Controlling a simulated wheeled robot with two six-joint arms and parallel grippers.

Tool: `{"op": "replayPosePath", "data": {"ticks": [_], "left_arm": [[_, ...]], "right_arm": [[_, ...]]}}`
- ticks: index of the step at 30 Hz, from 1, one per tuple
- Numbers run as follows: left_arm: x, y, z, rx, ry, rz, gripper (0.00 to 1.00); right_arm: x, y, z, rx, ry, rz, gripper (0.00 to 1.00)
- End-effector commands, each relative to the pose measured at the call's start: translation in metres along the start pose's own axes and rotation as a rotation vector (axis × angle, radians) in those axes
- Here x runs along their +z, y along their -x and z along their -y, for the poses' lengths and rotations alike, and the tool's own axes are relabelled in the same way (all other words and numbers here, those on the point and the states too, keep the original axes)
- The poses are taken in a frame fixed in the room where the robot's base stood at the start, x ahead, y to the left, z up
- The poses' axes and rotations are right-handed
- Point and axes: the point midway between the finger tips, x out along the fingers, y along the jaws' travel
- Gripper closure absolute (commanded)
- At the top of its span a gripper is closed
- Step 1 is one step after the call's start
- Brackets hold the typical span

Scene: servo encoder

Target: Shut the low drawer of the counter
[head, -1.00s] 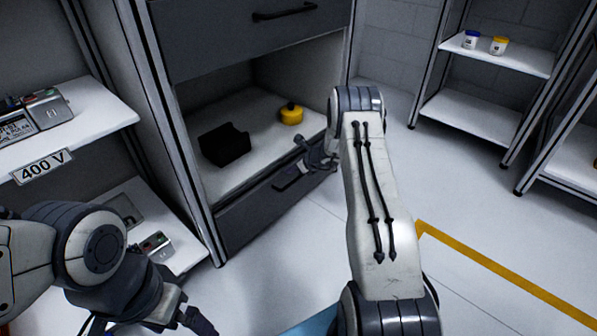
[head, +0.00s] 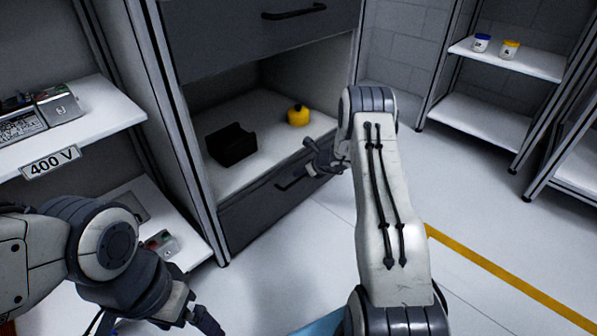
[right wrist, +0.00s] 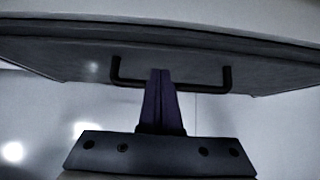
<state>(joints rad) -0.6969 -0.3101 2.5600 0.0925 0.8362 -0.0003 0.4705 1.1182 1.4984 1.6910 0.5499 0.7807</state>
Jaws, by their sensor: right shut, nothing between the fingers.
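The low drawer (head: 250,215) of the counter has a dark grey front below the open compartment. Its front looks about flush with the counter's frame, with no clear gap; my right arm hides its right end. Its dark bar handle (head: 288,184) also shows in the right wrist view (right wrist: 226,80). My right gripper (head: 312,158) is at the upper right of the drawer front. In the right wrist view its shut, empty fingers (right wrist: 160,78) point at the front, within the handle's width; contact cannot be told. My left gripper (head: 205,320) hangs low at the bottom left, away from the drawer.
A black bin (head: 231,145) and a yellow container (head: 298,116) stand in the open compartment. A closed upper drawer (head: 250,40) is above. A shelf with a 400 V label (head: 52,162) is at left. White shelving (head: 480,115) stands at right. The floor between is clear.

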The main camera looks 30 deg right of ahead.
Motion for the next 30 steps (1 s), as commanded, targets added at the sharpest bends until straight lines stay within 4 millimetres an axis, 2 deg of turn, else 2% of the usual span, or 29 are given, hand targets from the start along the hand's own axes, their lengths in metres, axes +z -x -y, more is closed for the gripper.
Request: {"op": "replayPosePath", "data": {"ticks": [1,3,6,12,18,25,28,30], "left_arm": [[0.0,-0.004,0.0,0.0,0.0,0.0,0.05],[0.0,0.013,-0.001,0.0,0.0,0.001,0.05],[-0.002,0.025,-0.002,0.0,0.0,-0.001,0.05],[-0.002,0.04,-0.003,0.0,0.0,0.0,0.05],[-0.002,0.045,-0.003,0.0,0.0,0.0,0.05],[-0.002,0.046,-0.003,0.0,0.0,0.0,0.05],[-0.003,0.049,-0.004,0.0,0.0,0.0,0.05],[-0.003,0.053,-0.004,0.0,0.0,0.0,0.05]], "right_arm": [[-0.008,0.005,0.002,-0.003,-0.003,-0.003,1.0],[-0.001,0.029,0.002,-0.004,-0.004,-0.004,1.0],[-0.003,0.054,0.003,-0.005,-0.005,-0.005,1.0],[-0.007,0.092,0.004,-0.006,-0.007,-0.007,1.0],[-0.009,0.107,0.004,-0.005,-0.005,-0.008,1.0],[-0.005,0.108,-0.001,0.004,0.012,-0.007,1.0],[0.015,0.111,-0.022,0.046,0.096,-0.007,1.0],[0.038,0.117,-0.051,0.102,0.213,-0.006,1.0]]}}
